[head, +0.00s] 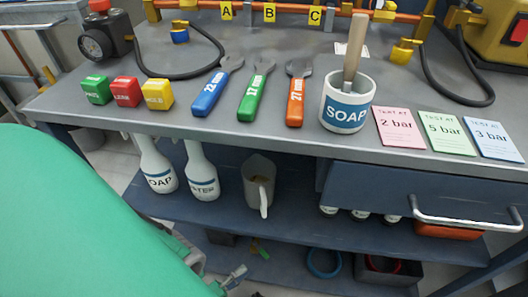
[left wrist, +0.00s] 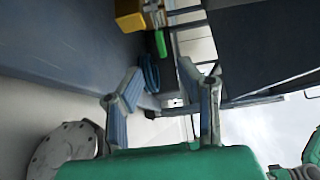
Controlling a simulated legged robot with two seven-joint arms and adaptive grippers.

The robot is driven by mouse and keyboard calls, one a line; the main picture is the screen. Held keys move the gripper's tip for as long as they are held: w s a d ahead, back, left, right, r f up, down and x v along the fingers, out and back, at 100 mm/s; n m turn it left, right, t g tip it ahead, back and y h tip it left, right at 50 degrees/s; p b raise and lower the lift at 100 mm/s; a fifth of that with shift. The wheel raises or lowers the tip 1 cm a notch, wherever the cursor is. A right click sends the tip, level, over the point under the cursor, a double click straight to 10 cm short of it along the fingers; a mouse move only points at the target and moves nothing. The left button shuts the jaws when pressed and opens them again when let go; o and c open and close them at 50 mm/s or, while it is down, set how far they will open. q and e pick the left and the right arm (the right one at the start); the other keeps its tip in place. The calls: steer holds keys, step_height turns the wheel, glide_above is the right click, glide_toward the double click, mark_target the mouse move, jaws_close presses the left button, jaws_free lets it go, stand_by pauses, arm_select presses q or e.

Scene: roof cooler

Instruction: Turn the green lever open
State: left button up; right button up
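A small green part (head: 264,253), possibly the green lever, shows low down below the bench in the head view, beside a small yellow-brown piece. In the left wrist view a bright green bar (left wrist: 160,43) stands out beside a yellow block (left wrist: 130,15), beyond the fingers. I cannot tell for sure that both are the same thing. My left gripper (head: 224,265) is low in front of the lower shelf, partly hidden by my green arm. In the left wrist view its two fingers (left wrist: 163,78) are spread with nothing between them. My right gripper is not in view.
The bench top (head: 300,137) holds wrenches, coloured blocks, a soap mug (head: 347,108) and cards. Bottles and a jug (head: 259,183) stand on the shelf below. A drawer (head: 400,190) with a handle juts out right. A blue ring (head: 323,263) lies low down.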

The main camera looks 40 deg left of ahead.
mark_target(264, 253)
arm_select(q)
steer(key=w, duration=0.3)
steer(key=w+d+b, duration=0.1)
steer(key=w, duration=0.5)
steer(key=shift+w+d, duration=0.35)
steer(key=shift+c, duration=0.4)
jaws_close()
